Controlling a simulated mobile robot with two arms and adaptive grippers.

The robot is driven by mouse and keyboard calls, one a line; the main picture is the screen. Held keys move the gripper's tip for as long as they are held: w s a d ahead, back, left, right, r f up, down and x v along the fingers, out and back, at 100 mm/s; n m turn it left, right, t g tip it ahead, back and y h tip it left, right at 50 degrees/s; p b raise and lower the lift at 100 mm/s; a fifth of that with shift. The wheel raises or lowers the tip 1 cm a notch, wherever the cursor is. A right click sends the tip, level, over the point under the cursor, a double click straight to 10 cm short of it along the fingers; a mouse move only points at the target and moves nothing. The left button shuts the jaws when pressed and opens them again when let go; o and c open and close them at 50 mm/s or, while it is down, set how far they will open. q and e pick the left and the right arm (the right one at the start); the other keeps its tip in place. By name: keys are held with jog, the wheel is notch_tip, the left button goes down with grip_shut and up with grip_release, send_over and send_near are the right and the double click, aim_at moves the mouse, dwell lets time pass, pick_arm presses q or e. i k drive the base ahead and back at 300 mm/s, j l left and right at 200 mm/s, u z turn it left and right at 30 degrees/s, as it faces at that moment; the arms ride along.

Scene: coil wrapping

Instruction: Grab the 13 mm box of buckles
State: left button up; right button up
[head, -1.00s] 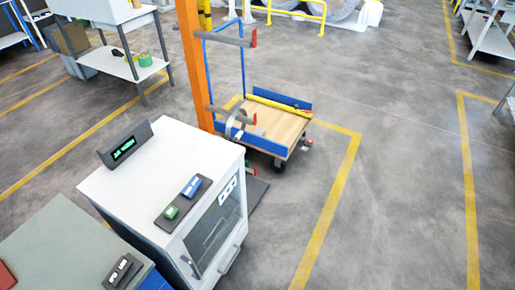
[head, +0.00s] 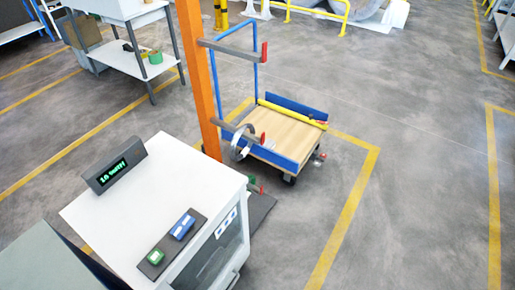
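I cannot make out a 13 mm box of buckles in the head view. Neither of my grippers is in view. A small table with a lower shelf (head: 132,62) stands at the upper left. A green roll (head: 155,57) and a small dark item lie on that shelf, too small to identify further.
A white cabinet (head: 130,205) with a display (head: 115,167) and a button panel stands close in front. Behind it are an orange post (head: 196,75) and a blue cart (head: 285,138) with a wooden deck. Open floor (head: 420,190) lies to the right.

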aim_at(270, 144)
jog(key=i+l+u, duration=0.15)
jog(key=u, duration=0.35)
jog(key=i+l+u, duration=0.1)
jog(key=u, duration=0.4)
jog(key=l+u, duration=0.35)
jog(key=u, duration=0.15)
jog(key=l+u, duration=0.15)
jog(key=l, duration=0.45)
jog(key=l+u, duration=0.2)
jog(key=l, duration=0.4)
jog(key=l+u, duration=0.15)
jog(key=l, duration=0.45)
jog(key=l+u, duration=0.2)
jog(key=l, duration=0.35)
jog(key=k+l+u, duration=0.15)
jog(key=l, duration=0.4)
jog(key=k+l, duration=0.1)
jog(key=l, duration=0.7)
jog(key=k+l, duration=0.15)
jog(key=l, duration=0.25)
jog(key=k+l, duration=0.1)
jog(key=l, duration=0.25)
